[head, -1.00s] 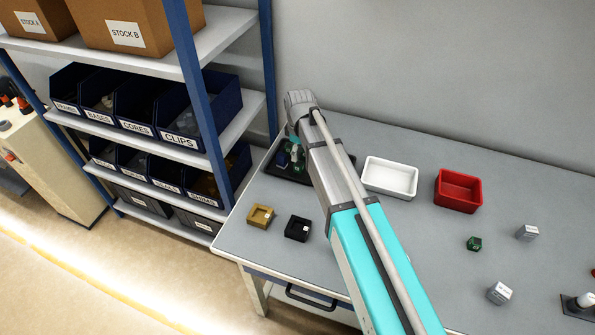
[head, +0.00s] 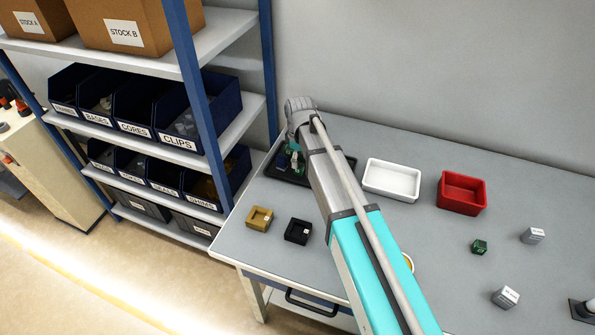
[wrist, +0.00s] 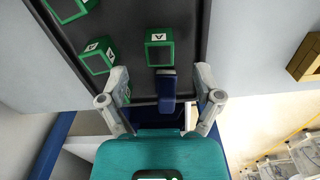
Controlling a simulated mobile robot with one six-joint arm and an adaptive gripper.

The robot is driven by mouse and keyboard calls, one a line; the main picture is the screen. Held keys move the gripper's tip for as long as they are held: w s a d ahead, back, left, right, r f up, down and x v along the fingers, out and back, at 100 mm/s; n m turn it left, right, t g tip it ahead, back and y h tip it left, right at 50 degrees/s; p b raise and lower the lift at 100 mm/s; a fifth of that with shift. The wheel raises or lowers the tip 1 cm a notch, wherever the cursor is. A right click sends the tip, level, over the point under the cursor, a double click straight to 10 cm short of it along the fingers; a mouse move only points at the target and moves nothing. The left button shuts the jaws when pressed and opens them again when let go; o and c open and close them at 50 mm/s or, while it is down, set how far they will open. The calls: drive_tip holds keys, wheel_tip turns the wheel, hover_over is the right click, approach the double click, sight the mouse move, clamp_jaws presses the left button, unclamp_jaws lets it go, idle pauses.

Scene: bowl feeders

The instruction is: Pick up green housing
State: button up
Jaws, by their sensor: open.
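Several green housings lie in the dark tray (wrist: 122,22) in the wrist view. One green housing (wrist: 159,48) with a white "A" label sits just beyond my fingertips, roughly centred. Another labelled green housing (wrist: 98,57) lies tilted to its left, close to the left finger. A third green housing (wrist: 70,9) is cut off at the top left. My gripper (wrist: 162,78) is open, with a small dark blue block (wrist: 167,88) showing between the fingers; I cannot tell whether they touch it. In the head view my arm partly hides the tray (head: 343,165).
A white bin (head: 391,181) and a red bin (head: 461,193) stand right of the tray. Nearer the front edge lie a tan block (head: 259,219) and a black block (head: 298,232). A small green cube (head: 479,247) sits farther right. Blue-posted shelving (head: 205,100) stands at the left.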

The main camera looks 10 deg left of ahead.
sight(299, 165)
drive_tip(key=shift+f+b, duration=1.7)
drive_tip(key=shift+f, duration=0.35)
drive_tip(key=c, duration=1.1)
drive_tip(key=shift+r, duration=0.25)
wheel_tip(299, 165, up, 2)
drive_tip(key=shift+r+p, duration=0.1)
drive_tip(key=shift+p, duration=1.15)
drive_tip(key=shift+s+d+r+p, duration=1)
drive_tip(key=shift+d+r+p, duration=0.75)
drive_tip(key=shift+d, duration=0.35)
drive_tip(key=shift+s+d+r+p, duration=1)
drive_tip(key=shift+d+r+p, duration=0.75)
drive_tip(key=shift+d, duration=0.3)
drive_tip(key=shift+s+d+r+p, duration=1)
drive_tip(key=shift+d+r+p, duration=0.75)
drive_tip(key=shift+d, duration=0.35)
